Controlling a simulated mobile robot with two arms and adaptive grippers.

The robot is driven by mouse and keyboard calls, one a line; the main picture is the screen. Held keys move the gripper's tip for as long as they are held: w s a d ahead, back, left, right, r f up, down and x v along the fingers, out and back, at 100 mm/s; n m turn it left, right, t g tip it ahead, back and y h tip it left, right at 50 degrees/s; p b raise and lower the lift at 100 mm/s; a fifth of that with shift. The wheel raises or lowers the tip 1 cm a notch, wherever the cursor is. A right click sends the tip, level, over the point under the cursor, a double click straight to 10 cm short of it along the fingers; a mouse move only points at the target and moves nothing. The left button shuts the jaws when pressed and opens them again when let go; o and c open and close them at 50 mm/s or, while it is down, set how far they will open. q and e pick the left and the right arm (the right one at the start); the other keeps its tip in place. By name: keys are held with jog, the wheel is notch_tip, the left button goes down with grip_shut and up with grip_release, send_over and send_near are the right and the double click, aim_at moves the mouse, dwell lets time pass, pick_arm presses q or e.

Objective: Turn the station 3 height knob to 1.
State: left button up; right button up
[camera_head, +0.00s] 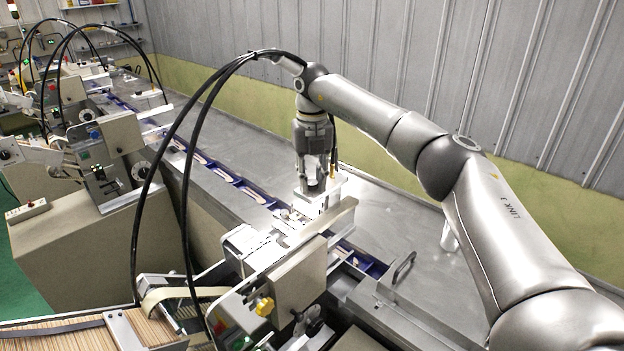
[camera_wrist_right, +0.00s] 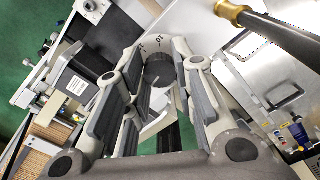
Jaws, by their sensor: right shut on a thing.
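My right gripper (camera_head: 318,184) points down onto the top of the nearest station (camera_head: 300,275) in the head view. In the right wrist view, my right gripper (camera_wrist_right: 157,66) has its fingers on both sides of a dark round knob (camera_wrist_right: 159,73), shut on it. A pale dial with dark numerals shows at the knob's far side; a "10" seems readable. The knob's pointer setting cannot be told. In the head view the gripper hides the knob. My left gripper is not in view.
A conveyor channel with blue compartments (camera_head: 225,178) runs beneath the station. A similar station (camera_head: 105,150) stands farther back left. Black cables arch beside my arm. A bare metal table (camera_head: 400,225) lies to the right.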

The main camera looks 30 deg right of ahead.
aim_at(312, 182)
jog(key=shift+w+r+m, duration=0.1)
jog(key=shift+r+m, duration=0.1)
jog(key=shift+m, duration=0.4)
jog(key=o, duration=1)
jog(key=shift+f, duration=0.1)
jog(key=shift+o, duration=0.2)
notch_tip(312, 182, up, 12)
